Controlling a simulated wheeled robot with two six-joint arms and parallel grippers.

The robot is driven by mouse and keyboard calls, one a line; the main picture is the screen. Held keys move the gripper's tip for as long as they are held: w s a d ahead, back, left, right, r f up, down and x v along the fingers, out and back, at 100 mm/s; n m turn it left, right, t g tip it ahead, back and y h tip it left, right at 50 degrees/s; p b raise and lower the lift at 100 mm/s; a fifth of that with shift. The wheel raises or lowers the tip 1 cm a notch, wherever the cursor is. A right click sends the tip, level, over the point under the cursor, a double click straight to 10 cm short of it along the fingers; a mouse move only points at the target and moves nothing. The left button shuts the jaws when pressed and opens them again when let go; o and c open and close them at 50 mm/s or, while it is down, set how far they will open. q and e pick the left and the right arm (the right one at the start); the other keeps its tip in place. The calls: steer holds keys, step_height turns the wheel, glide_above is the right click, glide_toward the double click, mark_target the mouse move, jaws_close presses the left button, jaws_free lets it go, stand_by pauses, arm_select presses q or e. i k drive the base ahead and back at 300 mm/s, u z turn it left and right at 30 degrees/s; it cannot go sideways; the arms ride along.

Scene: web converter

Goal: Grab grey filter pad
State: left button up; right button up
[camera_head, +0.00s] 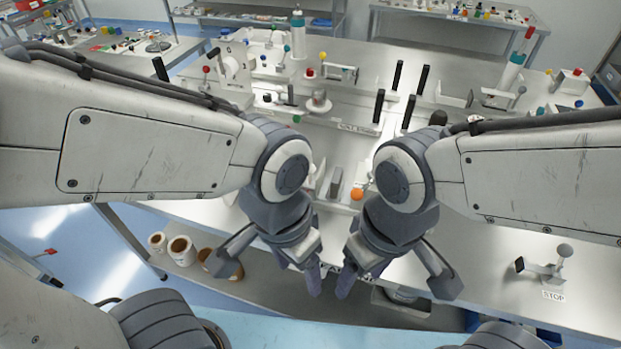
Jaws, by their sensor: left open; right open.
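A small grey upright block (335,182) stands on the worktable between my two arms, near the table's front part. It may be the grey filter pad, but it is too small to tell for sure. My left gripper (270,270) is open, with its fingers pointing down, nearer to me than the block. My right gripper (396,284) is open beside it on the right, also nearer to me than the block. Nothing shows between the fingers of either gripper. My arms hide parts of the table on both sides.
An orange ball knob (357,194) is just right of the block. Several black upright handles (397,75) and a bottle (298,35) stand farther back. Rolls (181,250) lie on a lower shelf. The right front tabletop is mostly clear.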

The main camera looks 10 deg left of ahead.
mark_target(336, 180)
steer(key=k, duration=0.65)
steer(key=u, duration=0.7)
steer(key=i, duration=1.2)
steer(key=z, duration=0.55)
